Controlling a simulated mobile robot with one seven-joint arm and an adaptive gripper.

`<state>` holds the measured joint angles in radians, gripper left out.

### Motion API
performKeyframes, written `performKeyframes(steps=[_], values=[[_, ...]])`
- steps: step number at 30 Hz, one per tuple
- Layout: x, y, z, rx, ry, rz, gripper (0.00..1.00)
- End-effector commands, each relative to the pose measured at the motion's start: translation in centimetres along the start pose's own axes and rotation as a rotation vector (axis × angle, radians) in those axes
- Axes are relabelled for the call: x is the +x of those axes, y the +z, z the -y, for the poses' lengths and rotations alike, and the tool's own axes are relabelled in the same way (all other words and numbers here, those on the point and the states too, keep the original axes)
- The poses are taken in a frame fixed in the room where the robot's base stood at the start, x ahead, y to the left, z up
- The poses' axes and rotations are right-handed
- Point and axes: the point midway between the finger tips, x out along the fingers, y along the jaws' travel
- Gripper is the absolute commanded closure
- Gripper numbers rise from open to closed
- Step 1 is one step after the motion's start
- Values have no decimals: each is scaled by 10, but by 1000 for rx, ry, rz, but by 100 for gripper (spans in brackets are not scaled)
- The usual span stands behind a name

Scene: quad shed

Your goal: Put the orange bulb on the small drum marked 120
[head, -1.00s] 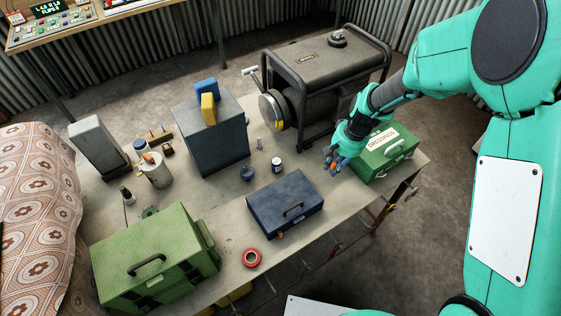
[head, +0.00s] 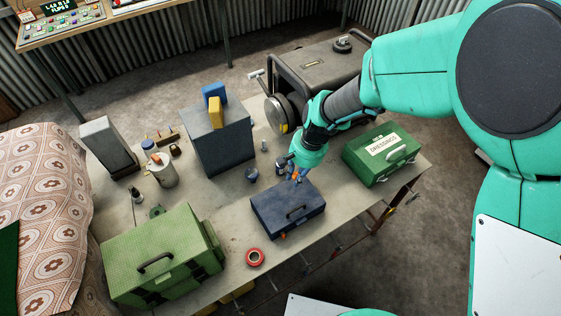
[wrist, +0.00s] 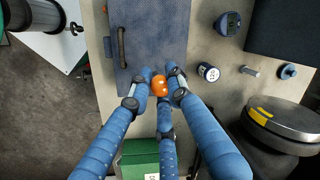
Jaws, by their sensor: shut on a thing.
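The orange bulb (wrist: 160,85) is between the fingertips of my gripper (wrist: 157,80), which is shut on it. In the head view my gripper (head: 297,176) is above the back edge of the dark blue case (head: 270,212). A small drum with a white label (wrist: 208,72) stands beside the case, just right of my fingers in the wrist view; its marking is too small to read. In the head view this drum (head: 281,167) is partly hidden by my gripper. The bulb is apart from the drum.
A dark round item with a small face (wrist: 230,23) stands near the drum. A green dressings box (head: 381,153), a generator (head: 318,68), a tall grey-blue box (head: 221,143) and a green toolbox (head: 162,255) surround the bench's middle.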

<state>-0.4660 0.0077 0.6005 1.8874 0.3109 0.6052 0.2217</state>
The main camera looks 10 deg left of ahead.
Motion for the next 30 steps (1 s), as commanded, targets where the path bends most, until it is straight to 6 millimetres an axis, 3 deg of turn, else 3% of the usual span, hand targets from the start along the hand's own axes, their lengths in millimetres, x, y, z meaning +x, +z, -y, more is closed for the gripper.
performKeyframes(steps=[1, 3, 10, 24, 30], values=[[0, 6, 6, -3, 0, 1, 92], [18, 4, 0, 2, 1, 4, 92], [46, 2, -6, 1, 0, 1, 92], [50, 1, -6, 0, 0, 0, 92], [52, -11, 1, -1, -1, -1, 92]])
